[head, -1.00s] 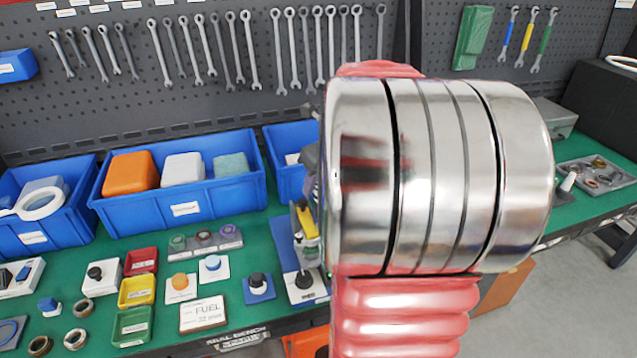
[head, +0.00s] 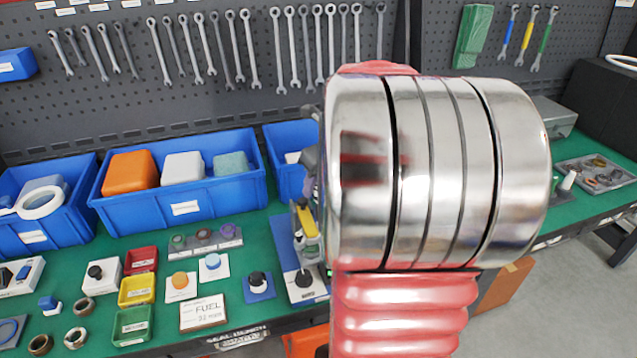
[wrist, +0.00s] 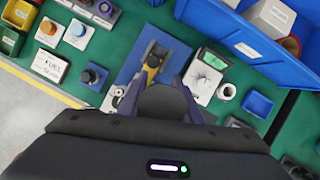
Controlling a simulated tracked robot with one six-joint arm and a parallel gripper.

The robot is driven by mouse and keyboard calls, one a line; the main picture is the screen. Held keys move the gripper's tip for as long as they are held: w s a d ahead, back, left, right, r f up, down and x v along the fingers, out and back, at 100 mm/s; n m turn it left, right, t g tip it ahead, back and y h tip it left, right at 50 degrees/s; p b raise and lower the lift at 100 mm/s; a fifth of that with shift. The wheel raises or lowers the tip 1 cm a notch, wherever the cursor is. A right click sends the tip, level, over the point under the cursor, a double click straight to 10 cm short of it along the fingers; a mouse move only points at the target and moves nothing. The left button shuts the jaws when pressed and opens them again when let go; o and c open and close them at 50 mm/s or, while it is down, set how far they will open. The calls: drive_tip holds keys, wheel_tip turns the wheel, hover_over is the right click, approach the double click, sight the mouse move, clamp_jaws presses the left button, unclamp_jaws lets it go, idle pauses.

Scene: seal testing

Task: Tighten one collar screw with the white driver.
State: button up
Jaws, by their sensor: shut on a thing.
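My gripper (wrist: 160,105) reaches over the blue mat (wrist: 133,83) in the wrist view, with purple-grey sides and a dark middle. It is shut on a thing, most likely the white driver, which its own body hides. A black and yellow part (wrist: 152,66) stands just past the gripper over the mat. That yellow part (head: 305,220) also shows in the head view, at the left edge of my arm. I cannot make out the collar or its screws. Whether the held thing touches anything is hidden.
A white device (wrist: 204,77) with a dial and green display is right of the mat. Left are knobs on small plates, coloured trays (head: 137,290) and a FUEL box (head: 203,313). Blue bins (head: 183,205) line the back. My arm blocks the head view's middle.

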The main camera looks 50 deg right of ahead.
drive_tip(key=shift+f, duration=1.25)
idle(4.3)
drive_tip(key=shift+r, duration=0.1)
drive_tip(key=shift+r, duration=2.5)
